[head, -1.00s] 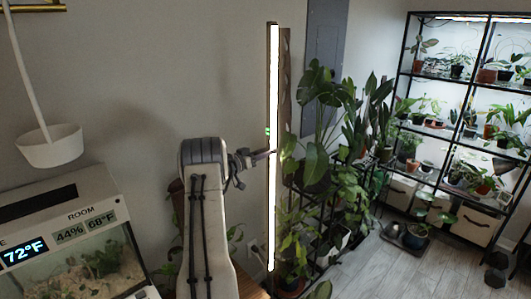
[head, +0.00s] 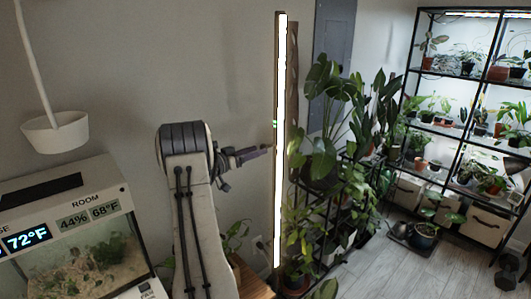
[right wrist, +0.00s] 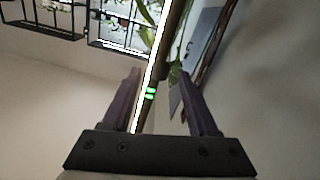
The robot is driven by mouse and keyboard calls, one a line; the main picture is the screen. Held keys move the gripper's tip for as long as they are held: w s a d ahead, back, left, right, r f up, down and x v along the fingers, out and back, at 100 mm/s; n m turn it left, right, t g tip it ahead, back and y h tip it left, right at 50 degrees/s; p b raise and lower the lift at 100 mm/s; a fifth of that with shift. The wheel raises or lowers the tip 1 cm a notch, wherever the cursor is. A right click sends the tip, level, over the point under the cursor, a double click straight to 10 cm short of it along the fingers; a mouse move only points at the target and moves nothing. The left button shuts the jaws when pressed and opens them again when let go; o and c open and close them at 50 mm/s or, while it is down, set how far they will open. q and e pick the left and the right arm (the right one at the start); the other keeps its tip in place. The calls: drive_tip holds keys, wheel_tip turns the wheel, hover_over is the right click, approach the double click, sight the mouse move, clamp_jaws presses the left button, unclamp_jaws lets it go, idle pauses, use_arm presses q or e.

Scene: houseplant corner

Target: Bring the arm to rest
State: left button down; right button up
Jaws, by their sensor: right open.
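My right gripper (head: 264,151) is open, with its arm raised in the middle of the head view. Its fingertips point right and end just left of a tall lit light bar (head: 281,140). In the right wrist view, the two dark fingers (right wrist: 161,77) stand apart with nothing held. The light bar (right wrist: 159,45) shows in the gap between them, with green marks on it. The bar stands upright in the head view. My left gripper is not in view.
Leafy plants (head: 325,160) stand just right of the bar. A tank (head: 85,250) with a display is at lower left, below a hanging white bowl (head: 55,132). A black plant shelf (head: 467,120) stands at far right. Floor (head: 380,270) shows clear in front.

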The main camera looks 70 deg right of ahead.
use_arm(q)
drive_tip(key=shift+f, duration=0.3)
use_arm(e)
drive_tip(key=shift+v, duration=0.95)
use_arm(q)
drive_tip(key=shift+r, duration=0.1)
use_arm(e)
drive_tip(key=shift+r, duration=0.1)
